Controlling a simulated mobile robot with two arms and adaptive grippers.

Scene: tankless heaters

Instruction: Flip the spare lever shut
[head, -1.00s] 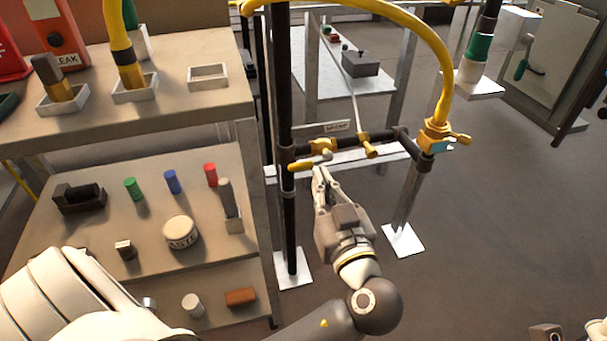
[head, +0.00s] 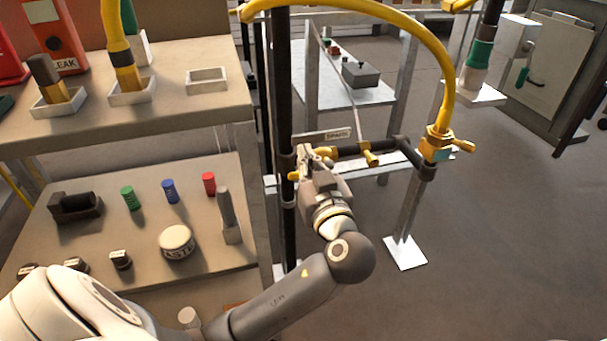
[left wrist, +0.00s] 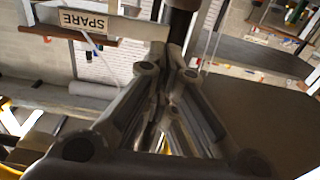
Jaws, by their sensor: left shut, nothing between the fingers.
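The label reading SPARE (head: 338,135) sits above a dark horizontal pipe; it also shows at the top left of the left wrist view (left wrist: 82,20). Below it, at the left end of the pipe, is a yellow valve, mostly hidden behind my left gripper (head: 316,157). A yellow piece, apparently its lever's end (head: 293,176), shows just left of the gripper. My left gripper is shut and empty, its fingertips at the valve; I cannot tell whether they touch it. In the left wrist view the fingers (left wrist: 170,75) point up toward a dark pipe. My right gripper is out of view.
A second yellow valve (head: 369,155) is right of the label. A yellow hose (head: 437,60) arches down to a yellow fitting (head: 437,143). A dark upright pipe (head: 284,80) stands beside the shelf bench (head: 205,125) on the left. Floor to the right is open.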

